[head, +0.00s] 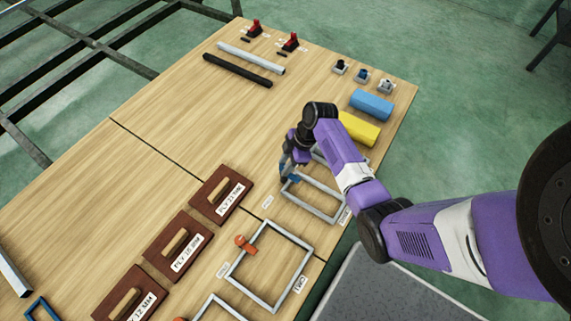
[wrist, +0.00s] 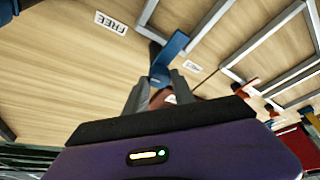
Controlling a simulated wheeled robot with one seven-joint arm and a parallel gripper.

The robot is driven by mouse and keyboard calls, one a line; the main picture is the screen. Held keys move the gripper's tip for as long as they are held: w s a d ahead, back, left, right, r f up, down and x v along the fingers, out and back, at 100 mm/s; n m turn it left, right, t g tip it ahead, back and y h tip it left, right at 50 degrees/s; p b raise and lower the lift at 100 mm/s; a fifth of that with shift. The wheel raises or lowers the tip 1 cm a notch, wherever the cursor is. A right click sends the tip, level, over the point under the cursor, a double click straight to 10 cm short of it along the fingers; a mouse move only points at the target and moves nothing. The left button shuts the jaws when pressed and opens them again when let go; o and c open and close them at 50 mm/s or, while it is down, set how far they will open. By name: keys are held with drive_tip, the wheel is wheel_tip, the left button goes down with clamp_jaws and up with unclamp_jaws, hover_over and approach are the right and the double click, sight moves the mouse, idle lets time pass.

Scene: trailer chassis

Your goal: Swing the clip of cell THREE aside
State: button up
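The blue clip (head: 287,176) is at the left side of the grey frame (head: 313,205) nearest my arm. It shows larger in the wrist view (wrist: 168,60), as a blue bar by the frame's edge (wrist: 192,32). My gripper (head: 285,163) is down at this clip, and my arm hides part of the frame. In the wrist view my gripper's fingertips (wrist: 161,78) stand apart, with the clip's near end between or just beyond them. I cannot tell whether they press on it. The small label (head: 345,215) by this frame is too small to read surely.
The neighbouring grey frame (head: 272,265) has an orange clip (head: 245,245). Brown blocks (head: 218,196) with handles stand to the left. Yellow (head: 358,128) and blue (head: 371,105) blocks lie beyond my arm. The middle of the wooden table (head: 190,120) is clear.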

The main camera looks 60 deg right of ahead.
drive_tip(key=shift+a+m+p, duration=0.1)
drive_tip(key=shift+m+p, duration=0.2)
drive_tip(key=shift+p, duration=0.05)
clamp_jaws()
drive_tip(key=m+p, duration=0.1)
drive_tip(key=m+h+p, duration=0.1)
drive_tip(key=shift+s+a+r+m+t, duration=0.1)
drive_tip(key=shift+r+m+t, duration=0.05)
drive_tip(key=shift+m+t, duration=0.25)
drive_tip(key=m+h+p, duration=0.1)
drive_tip(key=m+p, duration=0.1)
drive_tip(key=m+h+p, duration=0.1)
drive_tip(key=m, duration=0.2)
drive_tip(key=shift+a+t+p, duration=0.15)
drive_tip(key=shift+t+p, duration=0.15)
drive_tip(key=shift+p, duration=0.1)
drive_tip(key=m+p, duration=0.1)
drive_tip(key=m, duration=0.1)
drive_tip(key=m+h+p, duration=0.1)
drive_tip(key=m, duration=0.1)
drive_tip(key=shift+a+m+h, duration=0.1)
drive_tip(key=shift+m+h, duration=0.2)
drive_tip(key=shift+m, duration=0.1)
drive_tip(key=m, duration=0.2)
drive_tip(key=m+g+h, duration=0.1)
drive_tip(key=m, duration=0.1)
drive_tip(key=shift+m+h+p, duration=0.3)
drive_tip(key=o, duration=1.1)
unclamp_jaws()
